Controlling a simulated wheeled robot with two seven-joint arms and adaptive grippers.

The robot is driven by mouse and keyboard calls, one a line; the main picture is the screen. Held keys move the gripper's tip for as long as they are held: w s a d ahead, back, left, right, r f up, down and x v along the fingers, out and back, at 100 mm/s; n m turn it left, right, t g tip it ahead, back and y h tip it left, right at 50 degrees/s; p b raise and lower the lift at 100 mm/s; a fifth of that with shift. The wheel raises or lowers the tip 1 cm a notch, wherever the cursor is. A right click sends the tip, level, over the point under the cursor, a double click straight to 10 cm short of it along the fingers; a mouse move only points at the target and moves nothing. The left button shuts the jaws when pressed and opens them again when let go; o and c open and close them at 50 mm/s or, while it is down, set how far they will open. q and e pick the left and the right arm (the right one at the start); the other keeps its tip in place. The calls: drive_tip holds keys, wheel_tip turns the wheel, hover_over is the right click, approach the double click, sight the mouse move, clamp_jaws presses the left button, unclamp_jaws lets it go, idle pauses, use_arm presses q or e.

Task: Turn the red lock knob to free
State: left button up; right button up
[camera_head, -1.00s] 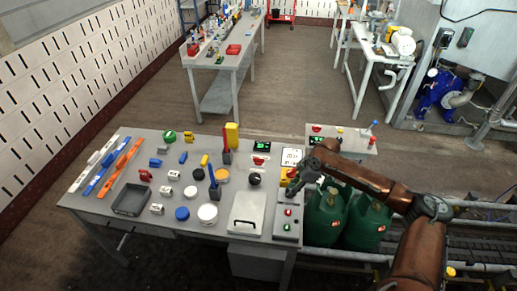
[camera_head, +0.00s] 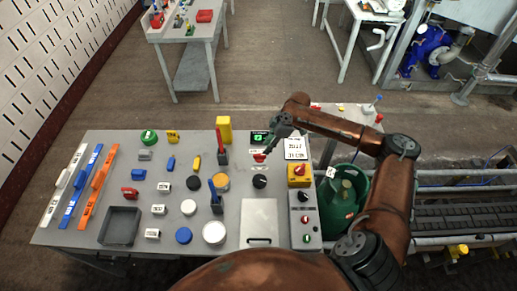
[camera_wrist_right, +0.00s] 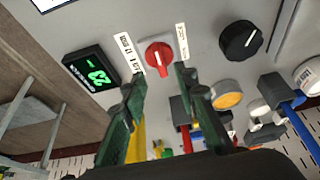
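The red lock knob (camera_head: 259,158) sits at the back middle of the grey table, between two small white labels. In the right wrist view the red knob (camera_wrist_right: 158,57) has a white pointer line and faces me, a short way beyond my fingertips. My right gripper (camera_head: 269,148) is at the knob in the head view. In the wrist view the right gripper (camera_wrist_right: 160,82) is open, its two green fingers spread to either side below the knob, with nothing between them. Contact with the knob does not show. My left gripper is out of view.
A black knob (camera_head: 260,181) stands close in front of the red one. A green-lit display (camera_head: 258,137) is just behind it. A yellow switch box (camera_head: 299,175) and a button panel (camera_head: 304,216) are to the right. Red and blue upright levers stand to the left.

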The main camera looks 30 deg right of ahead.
sight(260, 155)
drive_tip(key=x, duration=0.4)
drive_tip(key=shift+w+a+f, duration=0.25)
drive_tip(key=shift+w+a, duration=0.05)
drive_tip(key=shift+a+f, duration=0.25)
drive_tip(key=shift+f, duration=0.45)
drive_tip(key=shift+w+f, duration=0.1)
drive_tip(key=shift+w, duration=0.05)
drive_tip(key=c, duration=0.5)
clamp_jaws()
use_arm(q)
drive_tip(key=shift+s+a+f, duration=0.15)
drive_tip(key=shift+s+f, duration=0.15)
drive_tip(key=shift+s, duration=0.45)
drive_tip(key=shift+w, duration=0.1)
